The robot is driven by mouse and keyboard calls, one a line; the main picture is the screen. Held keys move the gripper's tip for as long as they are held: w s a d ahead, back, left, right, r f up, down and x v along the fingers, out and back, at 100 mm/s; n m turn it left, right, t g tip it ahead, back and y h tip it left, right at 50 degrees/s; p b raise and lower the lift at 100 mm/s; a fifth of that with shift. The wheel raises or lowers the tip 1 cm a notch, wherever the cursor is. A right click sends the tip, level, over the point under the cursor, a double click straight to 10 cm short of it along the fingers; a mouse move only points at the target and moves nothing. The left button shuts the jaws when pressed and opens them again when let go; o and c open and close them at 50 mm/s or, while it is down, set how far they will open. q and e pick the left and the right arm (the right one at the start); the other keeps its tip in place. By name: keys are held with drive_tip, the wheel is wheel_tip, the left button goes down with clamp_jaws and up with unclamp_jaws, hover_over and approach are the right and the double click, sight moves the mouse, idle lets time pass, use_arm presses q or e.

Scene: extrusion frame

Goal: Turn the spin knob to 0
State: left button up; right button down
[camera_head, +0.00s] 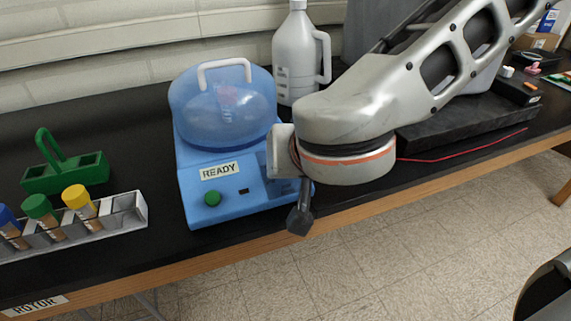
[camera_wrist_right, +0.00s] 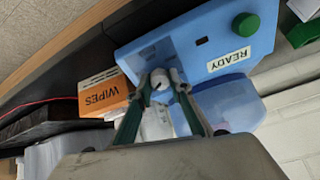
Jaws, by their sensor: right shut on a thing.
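The blue centrifuge (camera_head: 225,190) stands on the black bench with a clear blue domed lid (camera_head: 222,105), a READY label and a green button (camera_head: 212,198). In the wrist view the light spin knob (camera_wrist_right: 160,82) with a dark mark shows on its front panel. My right gripper (camera_wrist_right: 160,90) has its two fingers on either side of the knob and is shut on it. In the head view my right gripper (camera_head: 300,205) is at the panel's right end, and my arm hides the knob. The dial's numbers are not readable. My left gripper is not in view.
An orange WIPES box (camera_wrist_right: 105,92) stands close beside the gripper. A white tube rack (camera_head: 125,212) with capped tubes and a green carrier (camera_head: 65,172) are left of the centrifuge. A grey jug (camera_head: 297,60) stands behind. The bench's front edge is close.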

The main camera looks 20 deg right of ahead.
drive_tip(key=c, duration=1.8)
unclamp_jaws()
drive_tip(key=shift+r, duration=0.1)
wheel_tip(320, 180, up, 10)
drive_tip(key=shift+f, duration=0.1)
